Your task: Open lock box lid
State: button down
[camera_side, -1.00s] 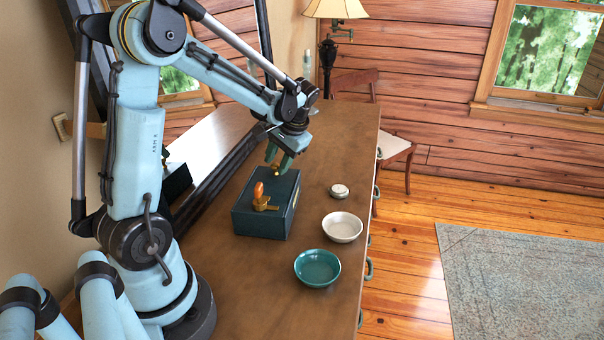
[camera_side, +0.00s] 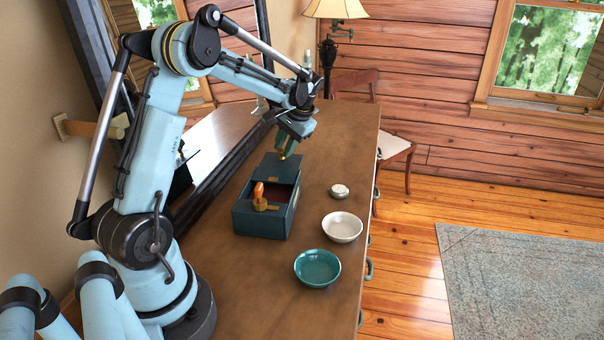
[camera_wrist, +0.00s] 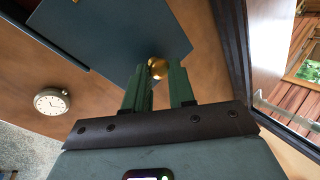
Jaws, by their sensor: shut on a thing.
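The dark blue-green lock box (camera_side: 262,222) stands on the wooden dresser top. Its lid (camera_side: 277,168) is displaced toward the far end, exposing a dark red interior (camera_side: 276,190) near the front. I cannot tell surely whether the lid has slid or tilted. A brass fitting with an orange handle (camera_side: 259,191) is at the box's near end. My gripper (camera_side: 287,149) is at the lid's far edge, shut on a small brass knob (camera_wrist: 157,68). In the wrist view, the knob sits between the green fingertips (camera_wrist: 159,82), beside the blue lid panel (camera_wrist: 115,30).
A white bowl (camera_side: 342,227), a teal bowl (camera_side: 317,268) and a small round clock (camera_side: 339,191) stand right of the box. A dark-framed mirror (camera_side: 225,150) runs along the left. The dresser top (camera_side: 345,130) is clear beyond the box.

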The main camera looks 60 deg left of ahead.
jog(key=shift+w+a, duration=1.35)
jog(key=shift+a, duration=0.3)
jog(key=c, duration=1)
grip_release()
jog(key=shift+o, duration=0.2)
jog(key=shift+r, duration=0.1)
jog(key=v, duration=1.2)
